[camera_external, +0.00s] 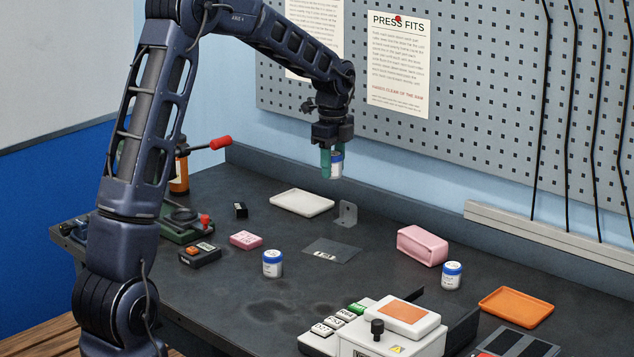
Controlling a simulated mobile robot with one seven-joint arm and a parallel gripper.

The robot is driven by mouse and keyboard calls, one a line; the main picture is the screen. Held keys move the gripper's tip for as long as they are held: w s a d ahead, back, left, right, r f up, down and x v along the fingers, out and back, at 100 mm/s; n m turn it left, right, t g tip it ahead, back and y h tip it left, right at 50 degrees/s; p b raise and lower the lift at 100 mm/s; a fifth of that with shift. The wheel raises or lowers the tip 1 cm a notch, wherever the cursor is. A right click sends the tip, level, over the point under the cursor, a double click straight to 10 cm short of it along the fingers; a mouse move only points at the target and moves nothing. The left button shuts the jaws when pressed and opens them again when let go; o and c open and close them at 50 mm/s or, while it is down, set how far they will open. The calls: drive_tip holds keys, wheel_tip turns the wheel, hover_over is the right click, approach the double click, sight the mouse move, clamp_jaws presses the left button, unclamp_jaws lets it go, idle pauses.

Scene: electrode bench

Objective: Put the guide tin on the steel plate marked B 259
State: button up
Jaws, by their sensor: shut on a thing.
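My gripper (331,172) is shut on a small white tin with a blue band (337,166) and holds it in the air above the back of the bench. Two similar blue-and-white tins stand upright on the bench, one left of centre (272,264) and one at the right (451,276). Which of them is the guide tin I cannot tell, as the labels are too small to read. A thin dark grey plate (340,246) with a small white label lies flat near the middle, below and in front of my gripper. Its marking is not legible. It is bare.
A white tray (301,203) and a grey angle bracket (347,214) stand behind the plate. A pink block (422,246) and orange tray (515,307) lie to the right. A white device (390,335) is in front. A pink box (246,240) and black box (200,255) lie left.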

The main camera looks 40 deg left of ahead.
sight(332, 250)
wheel_tip(332, 250, down, 19)
drive_tip(key=shift+r, duration=0.15)
idle(0.5)
drive_tip(key=o, duration=1.1)
drive_tip(key=shift+c, duration=0.2)
